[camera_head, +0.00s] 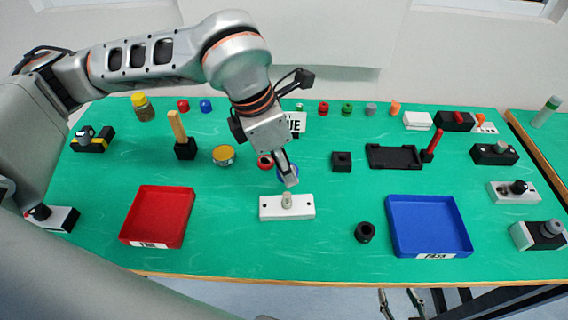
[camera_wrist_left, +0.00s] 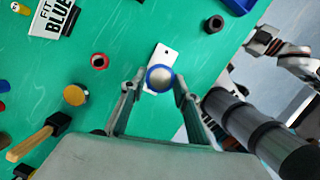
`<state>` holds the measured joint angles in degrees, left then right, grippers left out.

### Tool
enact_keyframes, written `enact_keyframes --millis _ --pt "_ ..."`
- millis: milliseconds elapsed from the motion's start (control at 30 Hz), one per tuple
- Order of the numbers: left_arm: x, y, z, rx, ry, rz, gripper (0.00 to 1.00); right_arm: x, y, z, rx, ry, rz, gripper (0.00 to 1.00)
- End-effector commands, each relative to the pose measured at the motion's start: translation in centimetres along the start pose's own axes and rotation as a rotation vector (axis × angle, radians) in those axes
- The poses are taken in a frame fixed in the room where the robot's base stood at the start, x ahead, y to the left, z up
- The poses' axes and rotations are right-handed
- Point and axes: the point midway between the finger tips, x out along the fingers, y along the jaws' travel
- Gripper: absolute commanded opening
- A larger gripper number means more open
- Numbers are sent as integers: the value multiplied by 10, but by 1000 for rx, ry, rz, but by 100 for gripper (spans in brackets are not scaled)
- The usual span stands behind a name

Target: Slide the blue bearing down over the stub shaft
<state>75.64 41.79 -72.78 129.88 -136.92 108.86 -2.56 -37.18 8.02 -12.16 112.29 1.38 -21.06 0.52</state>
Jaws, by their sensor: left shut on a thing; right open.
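The blue bearing (camera_head: 282,169) is held in my left gripper (camera_head: 289,182), whose fingers hide part of it in the head view. In the left wrist view the blue bearing (camera_wrist_left: 149,79) shows as a blue ring with a pale centre, between the fingertips of my left gripper (camera_wrist_left: 156,88). The stub shaft (camera_head: 287,201) stands upright on a white block (camera_head: 270,208) just below the fingertips. The bearing appears above the shaft; the exact gap and alignment cannot be told. My right gripper (camera_head: 400,302) is open and empty, below the table's front edge.
A red tray (camera_head: 131,220) is left of the block and a blue tray (camera_head: 393,225) right of it. A black ring (camera_head: 365,232) lies between block and blue tray. A red ring (camera_head: 264,161) and a yellow-topped tin (camera_head: 223,155) lie left of the left gripper.

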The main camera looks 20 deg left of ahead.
Motion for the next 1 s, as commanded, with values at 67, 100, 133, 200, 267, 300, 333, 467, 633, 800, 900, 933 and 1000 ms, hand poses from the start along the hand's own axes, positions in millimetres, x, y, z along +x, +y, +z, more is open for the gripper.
enact_keyframes --millis 67,100,133,200,267,300,333,467,633,800,900,933,1000 --pt "2 1 0 2 -1 2 9 4 -1 6 0 0 0 44" --pt "3 0 -1 2 0 0 9 5 -1 8 0 -1 0 44" --pt "6 0 -2 2 0 0 9 6 -1 10 0 -1 0 44" --pt "11 0 -3 2 0 0 9 9 -2 14 1 -2 -1 44" --pt "16 0 -5 2 0 0 9 11 -3 19 1 -3 -1 44" --pt "20 0 -6 2 1 0 9 13 -4 22 1 -4 -1 44" --pt "22 0 -6 2 1 -1 9 14 -4 25 1 -5 -2 44" --pt "33 0 -10 2 2 -2 9 20 -6 36 3 -10 -3 44" --pt "46 0 -13 2 0 -1 9 25 -9 48 4 -17 -5 44" --pt "55 0 -15 2 0 -1 9 28 -11 58 5 -24 -7 44" --pt "56 0 -16 2 0 0 9 29 -11 60 6 -25 -7 44" --pt "56 0 -16 2 0 0 9 29 -11 60 6 -25 -8 44" --pt "56 0 -16 2 -1 0 9 29 -11 59 6 -25 -8 44"
